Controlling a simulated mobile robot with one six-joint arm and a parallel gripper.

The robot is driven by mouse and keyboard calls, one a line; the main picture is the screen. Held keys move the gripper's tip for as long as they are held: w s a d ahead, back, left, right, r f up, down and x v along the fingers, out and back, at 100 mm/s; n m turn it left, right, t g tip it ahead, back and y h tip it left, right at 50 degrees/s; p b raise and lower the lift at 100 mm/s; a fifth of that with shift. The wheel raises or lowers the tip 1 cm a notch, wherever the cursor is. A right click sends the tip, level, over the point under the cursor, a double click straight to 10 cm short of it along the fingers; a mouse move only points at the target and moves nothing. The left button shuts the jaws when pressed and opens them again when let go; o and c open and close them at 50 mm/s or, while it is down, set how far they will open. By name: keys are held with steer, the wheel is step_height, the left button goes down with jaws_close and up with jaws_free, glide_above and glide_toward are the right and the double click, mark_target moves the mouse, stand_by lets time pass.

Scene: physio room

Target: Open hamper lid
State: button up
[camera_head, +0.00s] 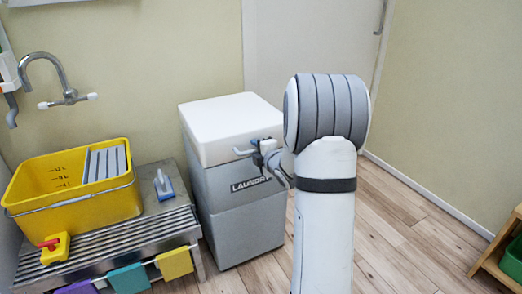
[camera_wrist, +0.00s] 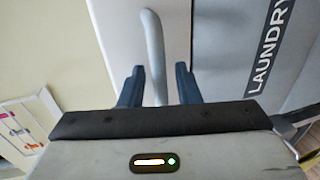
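The laundry hamper (camera_head: 235,205) is a grey box marked "LAUNDRY", and its white lid (camera_head: 225,118) is closed on top. A light grey bar handle (camera_head: 242,152) sticks out from the lid's front. My gripper (camera_head: 260,153) is at the lid's front beside the handle, partly hidden by my arm. In the wrist view my gripper (camera_wrist: 159,76) is open, with its two dark fingers apart. The handle (camera_wrist: 153,45) runs between them, with visible gaps on both sides. The lid (camera_wrist: 122,35) and the hamper's grey body (camera_wrist: 225,50) lie beyond.
A yellow bucket (camera_head: 60,185) stands on a slatted metal bench (camera_head: 125,245) left of the hamper. A blue-handled tool (camera_head: 164,186) and several coloured cloths (camera_head: 175,263) are there too. A door (camera_head: 310,40) stands behind.

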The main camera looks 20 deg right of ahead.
steer(key=shift+c, duration=0.4)
jaws_close()
